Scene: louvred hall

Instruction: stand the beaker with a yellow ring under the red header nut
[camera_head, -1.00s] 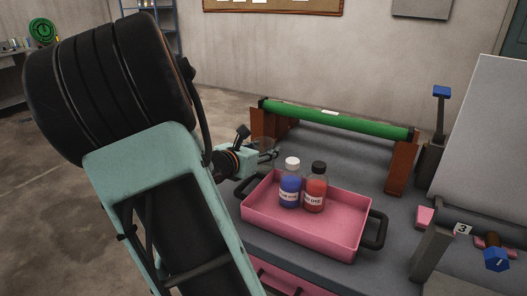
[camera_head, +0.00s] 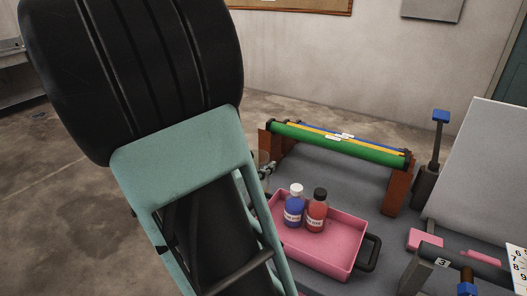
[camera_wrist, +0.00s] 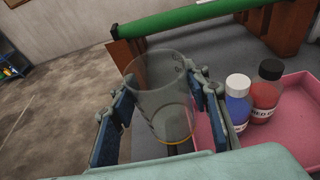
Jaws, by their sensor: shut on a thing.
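My gripper (camera_wrist: 160,112) is shut on a clear glass beaker (camera_wrist: 162,90) in the wrist view. The beaker has a yellow ring low on its wall and looks empty; it is held between the blue finger pads, left of the pink tray. In the head view most of my gripper is hidden behind my arm; only a small part (camera_head: 266,170) shows at the tray's left, with the beaker barely visible there. I cannot make out a red header nut in either view.
A pink tray (camera_head: 356,262) holds a blue bottle (camera_head: 294,210) and a red bottle (camera_head: 317,212). Behind it, green (camera_head: 340,146), yellow and blue pipes span brown supports (camera_head: 397,188). A blue-topped post (camera_head: 440,118) and a slanted grey panel (camera_head: 485,160) stand right. Grey bench surface is bare between tray and pipes.

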